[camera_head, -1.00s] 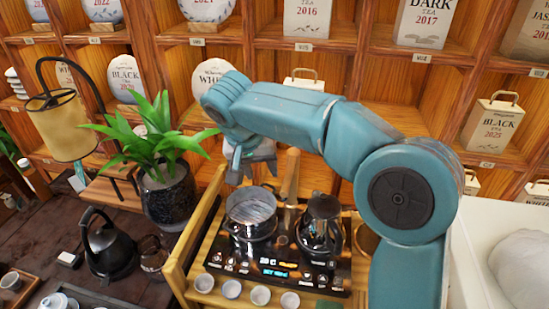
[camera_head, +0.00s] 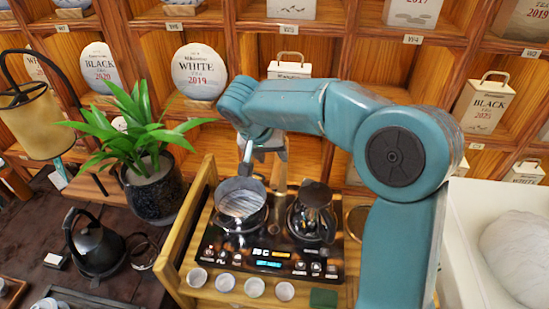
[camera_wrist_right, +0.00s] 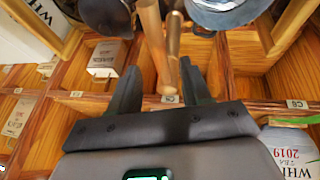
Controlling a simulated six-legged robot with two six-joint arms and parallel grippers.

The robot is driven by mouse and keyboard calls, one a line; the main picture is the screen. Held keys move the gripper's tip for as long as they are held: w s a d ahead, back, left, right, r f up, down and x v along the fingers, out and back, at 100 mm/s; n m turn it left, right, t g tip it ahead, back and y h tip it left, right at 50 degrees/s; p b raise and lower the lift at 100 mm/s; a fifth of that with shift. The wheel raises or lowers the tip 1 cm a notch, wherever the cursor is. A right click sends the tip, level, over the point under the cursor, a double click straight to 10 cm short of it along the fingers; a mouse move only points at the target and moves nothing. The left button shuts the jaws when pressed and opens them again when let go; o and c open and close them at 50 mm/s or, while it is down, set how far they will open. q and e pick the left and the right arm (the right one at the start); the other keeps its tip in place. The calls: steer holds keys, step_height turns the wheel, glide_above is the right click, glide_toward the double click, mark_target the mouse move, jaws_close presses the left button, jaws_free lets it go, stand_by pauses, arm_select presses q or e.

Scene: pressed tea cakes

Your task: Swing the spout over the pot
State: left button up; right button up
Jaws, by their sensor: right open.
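The spout, a tan wood or copper-coloured upright post (camera_head: 279,174), stands behind and between the two vessels on the stove. The open metal pot (camera_head: 240,207) sits on the left burner. In the right wrist view the post (camera_wrist_right: 154,45) reaches down toward the gap between my fingers, and the pot's rim (camera_wrist_right: 222,12) is at the top right. My right gripper (camera_head: 264,158) is open and empty at the top of the post; its fingers (camera_wrist_right: 160,88) lie either side of the post's end. Whether they touch it I cannot tell. My left gripper is out of view.
A dark lidded kettle (camera_head: 313,215) stands on the right burner. Several small white cups (camera_head: 226,283) line the stove's front edge. A potted plant (camera_head: 152,185) and a black kettle (camera_head: 95,245) are at the left. Wooden shelves with tea packages rise behind.

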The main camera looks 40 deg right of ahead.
mark_target(277, 163)
steer(key=x, duration=0.3)
steer(key=shift+d, duration=0.15)
steer(key=shift+w+d+f, duration=0.1)
steer(key=shift+d+f, duration=0.1)
steer(key=shift+f, duration=0.35)
jaws_close()
